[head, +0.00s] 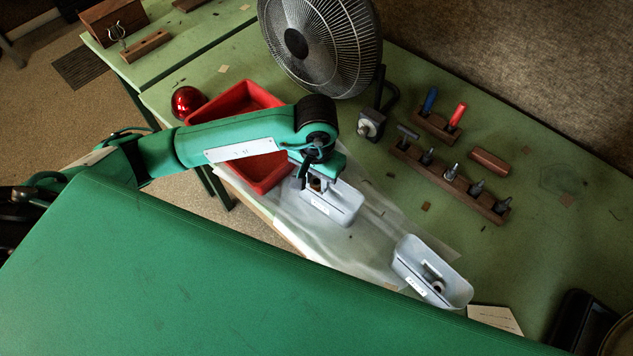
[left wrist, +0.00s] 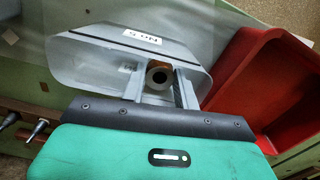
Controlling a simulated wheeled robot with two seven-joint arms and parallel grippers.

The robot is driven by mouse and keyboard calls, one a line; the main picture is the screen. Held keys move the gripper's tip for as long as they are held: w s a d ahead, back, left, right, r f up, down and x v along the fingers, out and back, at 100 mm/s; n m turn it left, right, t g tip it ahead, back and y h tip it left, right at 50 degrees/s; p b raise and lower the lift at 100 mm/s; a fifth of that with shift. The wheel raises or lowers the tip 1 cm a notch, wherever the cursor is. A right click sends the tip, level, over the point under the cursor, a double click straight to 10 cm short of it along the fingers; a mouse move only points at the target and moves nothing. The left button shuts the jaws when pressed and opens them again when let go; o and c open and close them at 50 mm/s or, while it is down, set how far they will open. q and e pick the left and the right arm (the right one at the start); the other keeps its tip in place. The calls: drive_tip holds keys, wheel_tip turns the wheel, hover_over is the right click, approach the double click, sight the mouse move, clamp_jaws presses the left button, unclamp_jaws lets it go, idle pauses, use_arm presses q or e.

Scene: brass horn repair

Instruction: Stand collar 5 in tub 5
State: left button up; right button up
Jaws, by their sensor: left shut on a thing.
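My left gripper (head: 317,185) points down over the near-left grey tub (head: 345,212), beside the red bin. In the left wrist view this tub (left wrist: 85,62) bears a label reading "NO 5". The gripper (left wrist: 158,88) is shut on a small round collar (left wrist: 158,76), grey with a dark hole and a brownish part behind it. The collar shows inside the tub's outline; whether it touches the floor I cannot tell. In the head view the fingers and arm mostly hide it. My right gripper is not in view.
A second grey tub (head: 408,262) with a ring-like piece (head: 438,287) stands to the right on a clear sheet. A red bin (head: 233,100) adjoins the arm.

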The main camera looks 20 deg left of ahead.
sight(316, 182)
use_arm(q)
drive_tip(key=shift+f, duration=0.55)
wheel_tip(316, 182, down, 3)
drive_tip(key=shift+r+p, duration=0.1)
drive_tip(key=shift+p, duration=0.5)
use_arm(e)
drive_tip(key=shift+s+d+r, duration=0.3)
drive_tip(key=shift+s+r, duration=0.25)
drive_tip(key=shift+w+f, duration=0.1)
use_arm(q)
drive_tip(key=shift+f+b, duration=0.25)
drive_tip(key=shift+b, duration=0.1)
drive_tip(key=o, duration=1.1)
drive_tip(key=shift+c, duration=0.2)
drive_tip(key=shift+r, duration=0.1)
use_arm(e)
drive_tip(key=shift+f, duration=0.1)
